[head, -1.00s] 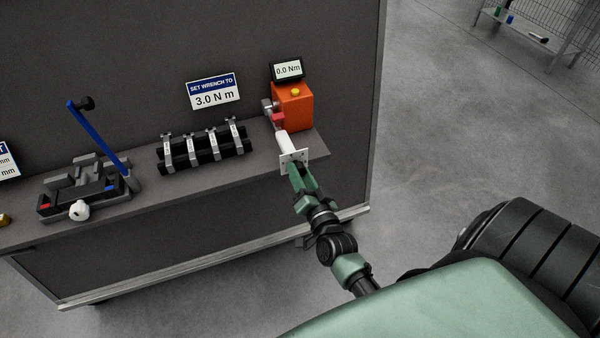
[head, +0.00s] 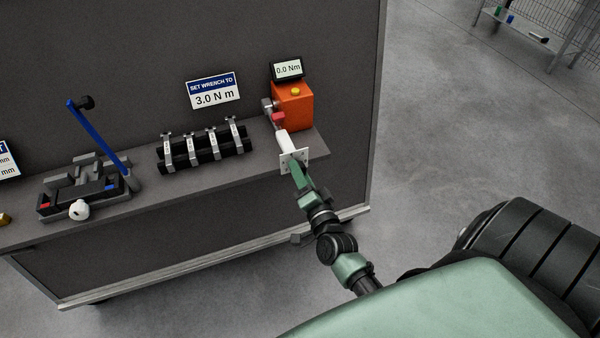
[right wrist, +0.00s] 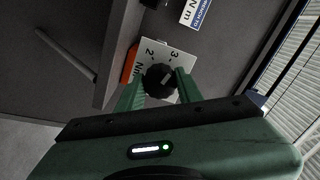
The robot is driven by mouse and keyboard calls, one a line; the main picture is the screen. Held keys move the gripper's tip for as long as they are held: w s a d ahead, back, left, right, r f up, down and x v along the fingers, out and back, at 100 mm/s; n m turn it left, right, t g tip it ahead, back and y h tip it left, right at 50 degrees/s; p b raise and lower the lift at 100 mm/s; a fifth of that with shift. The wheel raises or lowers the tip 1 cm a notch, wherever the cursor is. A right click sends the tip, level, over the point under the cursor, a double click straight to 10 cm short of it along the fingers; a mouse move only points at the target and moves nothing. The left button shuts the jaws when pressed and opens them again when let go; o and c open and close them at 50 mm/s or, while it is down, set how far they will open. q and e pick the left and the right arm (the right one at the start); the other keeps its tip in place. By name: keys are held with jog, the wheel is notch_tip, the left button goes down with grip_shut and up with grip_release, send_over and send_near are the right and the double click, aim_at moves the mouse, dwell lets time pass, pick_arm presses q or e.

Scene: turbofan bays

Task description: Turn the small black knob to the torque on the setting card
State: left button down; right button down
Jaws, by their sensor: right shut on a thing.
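The small black knob (right wrist: 159,81) is at the centre of the right wrist view, in front of a white dial plate (right wrist: 148,50) marked 2, 3 and Nm. A light mark on the knob points up and right, roughly toward the 3. My right gripper (right wrist: 160,84) is shut on the knob, one green finger on each side. In the head view my right gripper (head: 298,174) hides the knob; the plate and the white wrench body (head: 285,142) show beyond it. The setting card (head: 212,94) reads "SET WRENCH TO 3.0 N m". My left gripper is out of view.
An orange tester (head: 293,104) with a yellow button stands behind the wrench; its display (head: 287,69) reads 0.0 Nm. A black rack with metal clips (head: 204,147) and a vise-like fixture with a blue lever (head: 98,138) stand left on the shelf. Open floor lies to the right.

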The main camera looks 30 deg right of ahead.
jog(key=c, duration=0.9)
grip_release()
jog(key=b+v, duration=0.2)
jog(key=v, duration=0.6)
jog(key=shift+d, duration=0.1)
